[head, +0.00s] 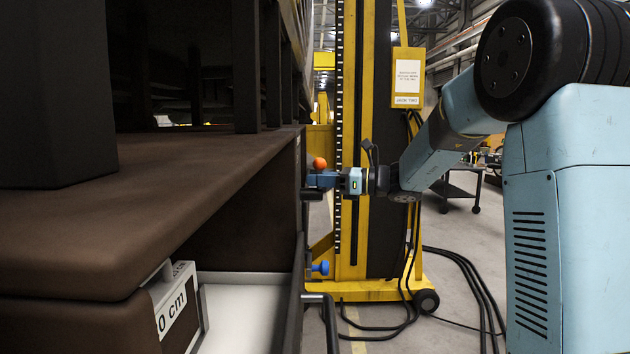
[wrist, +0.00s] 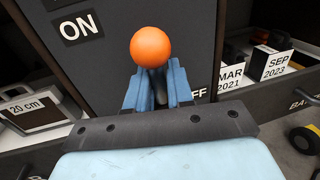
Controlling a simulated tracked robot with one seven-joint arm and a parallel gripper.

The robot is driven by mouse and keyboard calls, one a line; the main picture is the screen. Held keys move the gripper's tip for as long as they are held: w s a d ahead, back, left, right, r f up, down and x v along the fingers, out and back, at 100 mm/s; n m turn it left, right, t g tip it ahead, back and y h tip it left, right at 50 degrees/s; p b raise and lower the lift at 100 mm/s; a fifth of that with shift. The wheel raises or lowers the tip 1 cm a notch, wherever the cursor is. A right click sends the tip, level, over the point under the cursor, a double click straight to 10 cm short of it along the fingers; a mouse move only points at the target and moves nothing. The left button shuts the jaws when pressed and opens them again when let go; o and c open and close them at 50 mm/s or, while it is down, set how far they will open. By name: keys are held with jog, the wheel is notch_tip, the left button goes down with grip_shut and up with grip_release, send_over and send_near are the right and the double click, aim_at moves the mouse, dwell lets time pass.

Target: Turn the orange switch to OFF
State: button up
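The orange ball (wrist: 151,46) of the switch shows in the wrist view at the tips of my gripper (wrist: 157,80). In the head view the orange ball (head: 319,163) sits just above my gripper's blue fingers (head: 322,181). The fingers are close together at the ball, one on each side below it. A dark panel (wrist: 110,60) lies behind, with an ON label (wrist: 81,28) at upper left. An OFF label (wrist: 195,93) at lower right is partly covered by my right finger.
In the wrist view a 20 cm case (wrist: 35,108) lies left and dated boxes (wrist: 270,64) stand right. In the head view a brown ledge (head: 150,200) fills the left. A yellow column (head: 350,130) stands behind my gripper, and black cables (head: 470,270) lie on the floor.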

grip_shut()
